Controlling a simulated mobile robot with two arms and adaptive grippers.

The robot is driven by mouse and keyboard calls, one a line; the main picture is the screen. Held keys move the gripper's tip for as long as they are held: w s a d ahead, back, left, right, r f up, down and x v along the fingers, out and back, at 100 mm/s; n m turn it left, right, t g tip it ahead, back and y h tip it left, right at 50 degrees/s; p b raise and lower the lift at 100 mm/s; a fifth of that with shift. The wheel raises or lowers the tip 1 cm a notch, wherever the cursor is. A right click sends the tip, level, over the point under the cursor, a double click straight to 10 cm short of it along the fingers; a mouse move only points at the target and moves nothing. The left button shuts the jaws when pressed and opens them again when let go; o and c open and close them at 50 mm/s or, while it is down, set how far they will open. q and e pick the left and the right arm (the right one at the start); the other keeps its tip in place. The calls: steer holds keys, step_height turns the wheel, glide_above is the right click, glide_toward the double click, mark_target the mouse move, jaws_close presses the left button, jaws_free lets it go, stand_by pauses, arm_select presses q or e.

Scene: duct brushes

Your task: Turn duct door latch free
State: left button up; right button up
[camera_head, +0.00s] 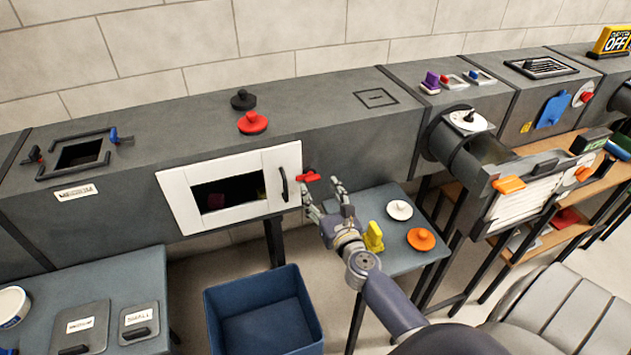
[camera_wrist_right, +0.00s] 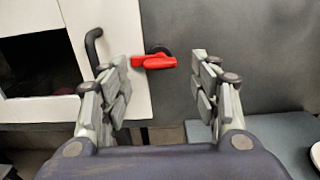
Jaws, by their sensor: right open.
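The duct door (camera_head: 180,200) is a white frame with a dark window, set in the front of the grey duct. It has a black handle (camera_head: 284,184) near its right edge. The red latch (camera_head: 309,176) sits at the door's right edge and lies roughly level. In the right wrist view the red latch (camera_wrist_right: 154,62) reaches left over the door's white edge from a dark round pivot. My right gripper (camera_head: 325,192) is open, just below and right of the latch. In the wrist view the latch shows between the open fingers (camera_wrist_right: 160,85), apart from them. My left gripper is not in view.
A grey-blue side table (camera_head: 385,262) below right holds a yellow piece (camera_head: 373,237), a white knob (camera_head: 399,210) and an orange knob (camera_head: 421,239). A blue bin (camera_head: 263,310) stands on the floor below the door. Red (camera_head: 253,122) and black knobs (camera_head: 243,99) stand on the duct.

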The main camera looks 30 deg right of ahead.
mark_target(314, 180)
steer(key=shift+x, duration=2.05)
steer(key=shift+c, duration=0.6)
steer(key=c, duration=1)
